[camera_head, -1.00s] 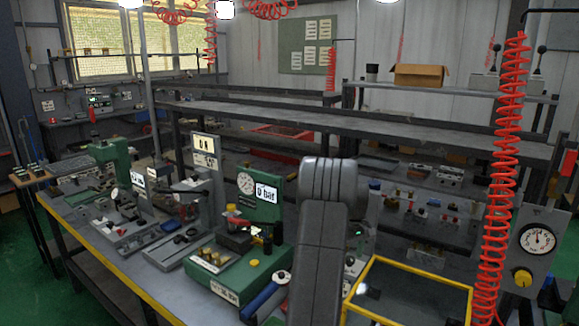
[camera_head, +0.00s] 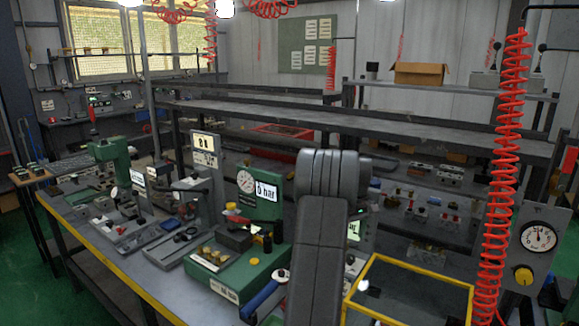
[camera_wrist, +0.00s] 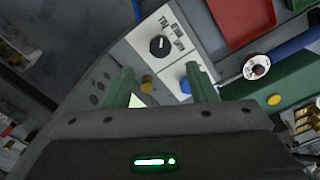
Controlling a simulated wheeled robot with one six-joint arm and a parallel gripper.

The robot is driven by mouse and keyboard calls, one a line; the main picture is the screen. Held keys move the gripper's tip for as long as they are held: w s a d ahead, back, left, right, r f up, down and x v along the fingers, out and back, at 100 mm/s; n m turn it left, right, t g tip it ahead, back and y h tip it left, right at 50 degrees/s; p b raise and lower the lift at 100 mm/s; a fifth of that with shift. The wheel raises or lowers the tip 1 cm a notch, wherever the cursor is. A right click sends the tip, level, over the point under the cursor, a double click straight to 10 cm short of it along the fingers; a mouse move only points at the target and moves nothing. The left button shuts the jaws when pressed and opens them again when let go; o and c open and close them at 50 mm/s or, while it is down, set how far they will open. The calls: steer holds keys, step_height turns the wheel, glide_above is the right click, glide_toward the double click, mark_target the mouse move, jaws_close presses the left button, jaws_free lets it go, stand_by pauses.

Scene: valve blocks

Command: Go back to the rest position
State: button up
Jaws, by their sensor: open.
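My gripper (camera_wrist: 160,78) shows in the wrist view as two green fingers set well apart, with nothing between them. Below them is a grey control panel (camera_wrist: 150,60) with a black rotary knob, a yellow button and a blue button. In the head view my arm stands in the front middle and hides the gripper. Left of my arm is a green test stand (camera_head: 235,275) with a round gauge, a display and several brass parts on its base.
A yellow-framed case (camera_head: 410,265) stands right of my arm. A red coiled hose (camera_head: 500,180) hangs at the right before a gauge panel (camera_head: 535,245). A blue-handled lever (camera_head: 262,298) sticks out at the stand's front. A red tray (camera_wrist: 245,20) lies at the wrist view's top.

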step_height(320, 180, down, 7)
steer(key=shift+p, duration=0.35)
steer(key=shift+f, duration=0.35)
steer(key=m, duration=0.5)
steer(key=m+b, duration=0.1)
steer(key=m, duration=0.3)
steer(key=m+b, duration=0.1)
steer(key=m, duration=0.4)
steer(key=shift+m, duration=0.3)
steer(key=m+b, duration=0.1)
steer(key=m, duration=0.1)
steer(key=shift+m, duration=0.7)
steer(key=shift+r, duration=0.1)
